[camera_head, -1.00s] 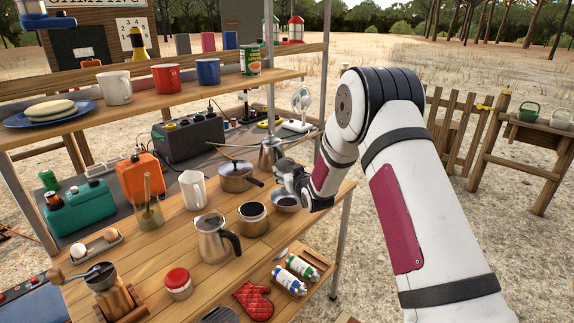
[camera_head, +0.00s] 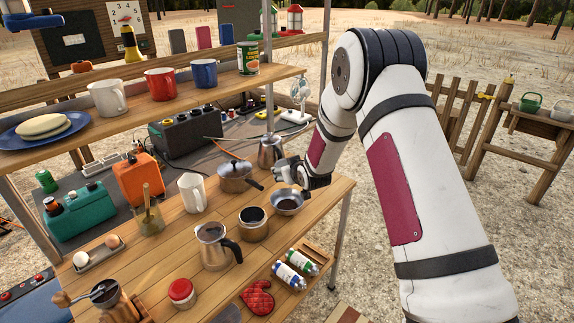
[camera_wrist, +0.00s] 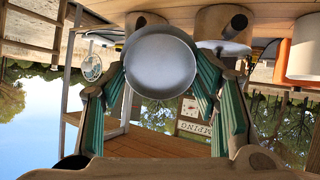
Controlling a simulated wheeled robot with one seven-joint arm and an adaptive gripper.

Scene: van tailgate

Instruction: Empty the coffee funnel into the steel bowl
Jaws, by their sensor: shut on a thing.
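The steel bowl (camera_head: 299,207) stands near the right end of the wooden counter, with a dark heap inside it. My gripper (camera_head: 290,171) is just behind and above the bowl in the head view. In the wrist view my gripper (camera_wrist: 160,82) has its green-padded fingers shut around a round grey metal piece, the coffee funnel (camera_wrist: 160,62). The wrist picture is upside down, with the counter at the top and sky below. The funnel's round face shows plain grey; I cannot tell whether grounds cling inside. In the head view the funnel is mostly hidden by the gripper.
A moka pot base (camera_head: 253,229) stands left of the bowl, with the pot top (camera_head: 214,250) nearer. A lidded saucepan (camera_head: 234,178) and a kettle (camera_head: 270,152) stand close behind. A shelf (camera_head: 190,101) with mugs crosses above. A bottle rack (camera_head: 312,270) lies in front.

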